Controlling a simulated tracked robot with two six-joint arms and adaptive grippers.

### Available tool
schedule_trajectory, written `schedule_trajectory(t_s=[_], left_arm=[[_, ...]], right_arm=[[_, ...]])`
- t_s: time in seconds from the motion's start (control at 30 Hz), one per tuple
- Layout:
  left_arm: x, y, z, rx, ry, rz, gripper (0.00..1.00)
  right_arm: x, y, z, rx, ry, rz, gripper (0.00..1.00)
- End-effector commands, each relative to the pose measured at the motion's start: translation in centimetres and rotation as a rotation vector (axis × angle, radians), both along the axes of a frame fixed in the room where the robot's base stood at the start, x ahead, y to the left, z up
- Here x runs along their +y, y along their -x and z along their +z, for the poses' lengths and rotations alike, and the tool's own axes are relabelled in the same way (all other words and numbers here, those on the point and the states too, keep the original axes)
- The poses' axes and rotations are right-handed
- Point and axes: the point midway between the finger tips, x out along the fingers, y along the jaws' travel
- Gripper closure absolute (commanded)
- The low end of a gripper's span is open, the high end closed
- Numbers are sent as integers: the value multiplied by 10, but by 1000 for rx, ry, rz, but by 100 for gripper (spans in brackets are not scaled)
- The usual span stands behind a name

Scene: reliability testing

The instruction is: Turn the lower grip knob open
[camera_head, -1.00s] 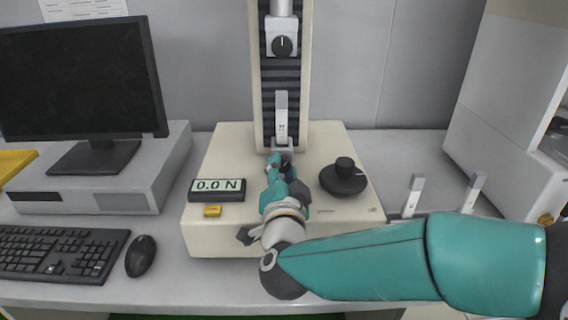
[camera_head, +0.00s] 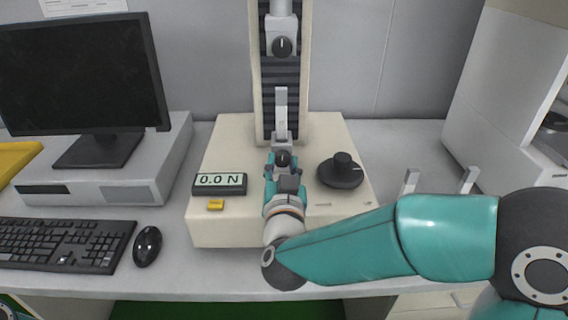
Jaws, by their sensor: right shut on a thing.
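The lower grip knob (camera_head: 283,158) is a small dark round knob low on the cream test machine, below the light grey specimen strip (camera_head: 280,105). My right gripper (camera_head: 283,165) is at this knob, shut on it; its teal body and wrist partly cover the lower grip. The upper grip knob (camera_head: 283,47) is a dark dial with a pale mark, higher on the column. My left gripper is not in view.
A force display (camera_head: 219,184) reads 0.0 N, with a yellow button (camera_head: 216,205) below it. A black handwheel (camera_head: 341,171) stands right of my gripper. Two light strips (camera_head: 469,180) stand at the right. Keyboard (camera_head: 62,244), mouse (camera_head: 146,246) and monitor (camera_head: 82,82) are at the left.

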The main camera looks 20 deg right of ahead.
Motion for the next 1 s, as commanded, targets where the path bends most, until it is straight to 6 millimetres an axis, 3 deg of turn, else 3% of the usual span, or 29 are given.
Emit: schedule_trajectory(t_s=[0.03, 0.37, 0.4, 0.5, 0.83, 1.0], left_arm=[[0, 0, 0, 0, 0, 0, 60], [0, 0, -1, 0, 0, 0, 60], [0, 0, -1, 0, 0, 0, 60], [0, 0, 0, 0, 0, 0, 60], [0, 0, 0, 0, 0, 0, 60], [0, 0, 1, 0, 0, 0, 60]], right_arm=[[1, 1, -8, 22, 5, 4, 100], [1, 1, -9, 22, 6, 4, 100], [1, 1, -8, 21, 6, 3, 59], [1, 1, -7, 17, 6, 3, 42], [1, 1, -3, 8, 5, 2, 40], [5, 13, -3, 7, 5, 4, 40]])
